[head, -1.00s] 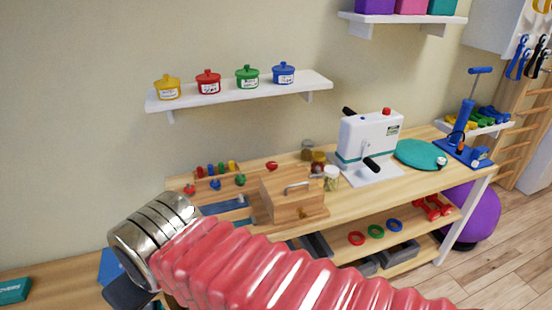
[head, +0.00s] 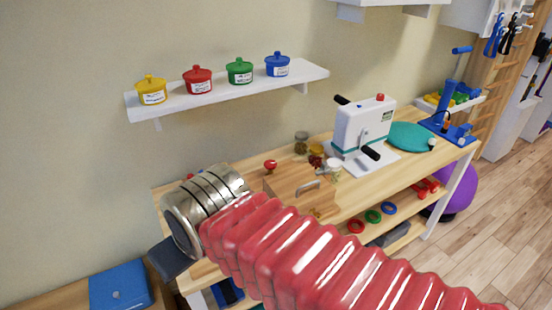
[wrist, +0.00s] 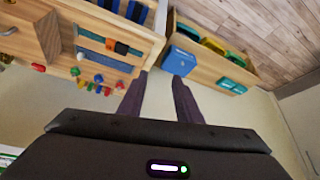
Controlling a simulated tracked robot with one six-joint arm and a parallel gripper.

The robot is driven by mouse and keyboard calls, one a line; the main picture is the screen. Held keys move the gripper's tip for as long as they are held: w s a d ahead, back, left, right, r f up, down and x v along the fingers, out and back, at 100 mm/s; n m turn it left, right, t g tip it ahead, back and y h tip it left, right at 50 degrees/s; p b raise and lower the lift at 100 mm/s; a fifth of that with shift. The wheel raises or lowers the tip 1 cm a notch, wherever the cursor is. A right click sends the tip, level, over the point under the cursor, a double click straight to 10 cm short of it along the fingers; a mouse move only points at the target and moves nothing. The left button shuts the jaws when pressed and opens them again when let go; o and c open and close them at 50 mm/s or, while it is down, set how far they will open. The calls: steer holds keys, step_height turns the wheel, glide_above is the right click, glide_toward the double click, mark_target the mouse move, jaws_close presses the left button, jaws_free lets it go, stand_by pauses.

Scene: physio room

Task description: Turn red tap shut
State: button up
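A small red piece (head: 189,177) peeks out behind my wrist at the bench's back left; it may be the red tap, but it is mostly hidden. Another red knob-like piece (head: 270,165) stands behind the wooden box (head: 300,185). In the wrist view, a cluster of small red, blue and green pieces (wrist: 97,84) lies left of my fingers, and a lone red piece (wrist: 38,67) is farther left. I cannot tell surely which is the tap. My gripper (wrist: 160,76) is open and empty, its fingers apart and touching nothing; the head view shows only a dark part of it.
A shelf (head: 300,78) with several coloured pots hangs above the bench. Jars (head: 301,143) and a white press (head: 362,128) stand right of the box. Open floor is at right.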

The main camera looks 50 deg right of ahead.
steer(key=shift+o, duration=0.2)
steer(key=shift+d, duration=0.1)
steer(key=o, duration=0.3)
steer(key=shift+w+d+r, duration=0.15)
steer(key=shift+w+r, duration=0.05)
steer(key=shift+w, duration=0.1)
steer(key=shift+o, duration=1.3)
steer(key=w+d+r, duration=0.3)
steer(key=w+d, duration=0.6)
steer(key=w, duration=0.1)
steer(key=shift+r+g, duration=0.2)
steer(key=shift+g, duration=0.2)
glide_above(270, 163)
steer(key=s, duration=0.6)
step_height(270, 163, down, 9)
steer(key=shift+r, duration=0.1)
steer(key=shift+w, duration=0.1)
steer(key=x, duration=1.3)
steer(key=shift+f, duration=0.45)
